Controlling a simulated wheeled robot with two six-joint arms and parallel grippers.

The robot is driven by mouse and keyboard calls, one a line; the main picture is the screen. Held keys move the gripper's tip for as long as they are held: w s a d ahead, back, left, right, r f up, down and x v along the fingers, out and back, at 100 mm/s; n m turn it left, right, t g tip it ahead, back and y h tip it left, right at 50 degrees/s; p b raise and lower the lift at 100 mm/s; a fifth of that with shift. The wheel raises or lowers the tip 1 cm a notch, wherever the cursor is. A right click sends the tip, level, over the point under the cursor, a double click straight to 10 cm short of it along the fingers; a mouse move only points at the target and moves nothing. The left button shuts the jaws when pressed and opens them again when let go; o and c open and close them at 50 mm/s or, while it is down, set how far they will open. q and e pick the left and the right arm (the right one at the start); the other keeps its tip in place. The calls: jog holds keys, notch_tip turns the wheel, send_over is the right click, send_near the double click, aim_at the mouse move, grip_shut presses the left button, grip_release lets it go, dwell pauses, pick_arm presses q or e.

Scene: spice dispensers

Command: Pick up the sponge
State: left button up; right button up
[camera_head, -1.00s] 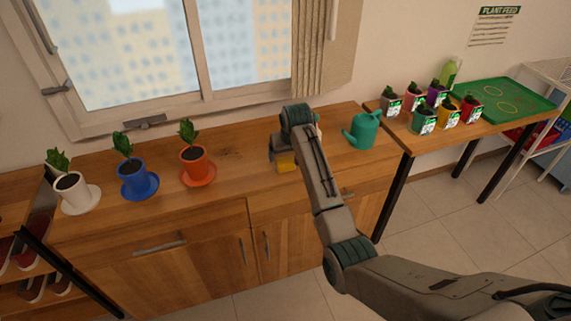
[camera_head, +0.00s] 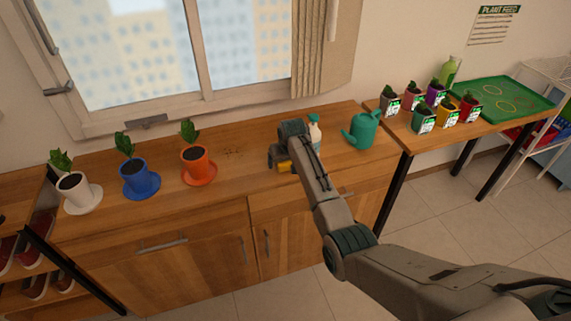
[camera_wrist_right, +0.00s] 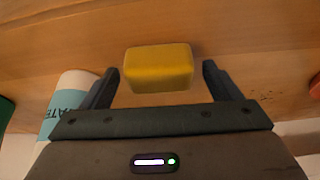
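The yellow sponge (camera_wrist_right: 158,68) lies on the wooden counter, between the two fingers of my right gripper (camera_wrist_right: 160,85) in the right wrist view. A gap shows between the sponge and each finger, so the gripper is open around it. In the head view the sponge (camera_head: 284,166) is a small yellow patch, partly hidden by my right gripper (camera_head: 277,160). My left gripper is not in view.
A white spray bottle (camera_head: 314,130) stands close to the right of my gripper, and a teal watering can (camera_head: 361,131) is beyond it. An orange potted plant (camera_head: 197,165) stands to the left. The counter (camera_head: 240,150) between is clear apart from dark specks.

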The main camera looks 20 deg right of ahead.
jog(key=c, duration=1)
jog(key=shift+o, duration=0.2)
jog(key=shift+r, duration=0.1)
jog(key=shift+r, duration=0.25)
notch_tip(320, 180, up, 2)
jog(key=shift+w+r+b, duration=0.1)
jog(key=shift+r+b, duration=0.15)
jog(key=shift+b, duration=0.45)
jog(key=s+r+b, duration=0.1)
jog(key=s+b, duration=0.1)
jog(key=s, duration=1.4)
jog(key=shift+a+r, duration=0.4)
